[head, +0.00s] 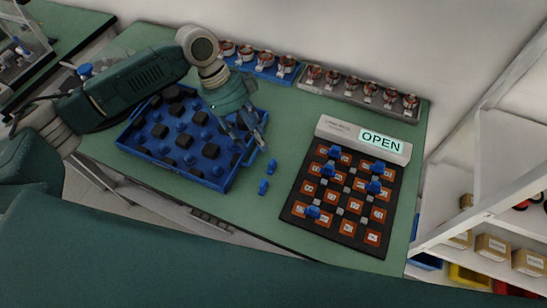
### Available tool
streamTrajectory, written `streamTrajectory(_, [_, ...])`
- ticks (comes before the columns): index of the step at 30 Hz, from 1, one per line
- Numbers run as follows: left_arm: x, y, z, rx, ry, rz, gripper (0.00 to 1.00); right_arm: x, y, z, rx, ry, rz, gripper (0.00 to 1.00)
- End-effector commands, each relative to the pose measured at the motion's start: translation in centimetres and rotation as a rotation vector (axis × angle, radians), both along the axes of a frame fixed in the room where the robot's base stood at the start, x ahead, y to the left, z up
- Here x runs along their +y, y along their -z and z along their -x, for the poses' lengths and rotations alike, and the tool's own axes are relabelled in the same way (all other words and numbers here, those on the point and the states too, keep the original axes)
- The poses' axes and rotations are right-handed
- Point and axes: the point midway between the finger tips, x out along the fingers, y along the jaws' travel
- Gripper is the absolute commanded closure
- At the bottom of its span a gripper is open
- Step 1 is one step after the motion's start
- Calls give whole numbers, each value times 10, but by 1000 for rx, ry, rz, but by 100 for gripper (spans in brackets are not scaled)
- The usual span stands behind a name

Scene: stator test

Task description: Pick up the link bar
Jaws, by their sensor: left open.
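No part stands out clearly as the link bar at this size. A blue tray (131,147) on the green table holds several black blocks (160,131) and small blue pieces. My left gripper (250,146) is open over the tray's right side, pointing down, and hides part of that edge. I cannot tell whether its fingers touch anything. Two blue pieces, an upper one (272,166) and a lower one (263,187), lie on the table just right of the tray. A black board (289,208) with orange squares, small grey pieces and several blue pieces lies further right. My right gripper is not in view.
A pale box with a lit "OPEN" display (381,139) stands behind the board. A blue rack (262,72) and a grey rack (340,95) of copper-coloured stators line the back. White shelves (480,222) stand at the right.

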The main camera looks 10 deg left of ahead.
Motion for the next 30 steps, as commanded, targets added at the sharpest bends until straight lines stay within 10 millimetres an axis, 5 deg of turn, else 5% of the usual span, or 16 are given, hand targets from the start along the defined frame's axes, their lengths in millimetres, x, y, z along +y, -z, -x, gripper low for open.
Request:
streamTrajectory(9, [-18,40,3,2,3,1,56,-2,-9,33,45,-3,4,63])
streamTrajectory(24, [-43,89,6,1,0,0,56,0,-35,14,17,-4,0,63])
streamTrajectory(30, [-44,92,6,1,1,0,56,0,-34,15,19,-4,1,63])
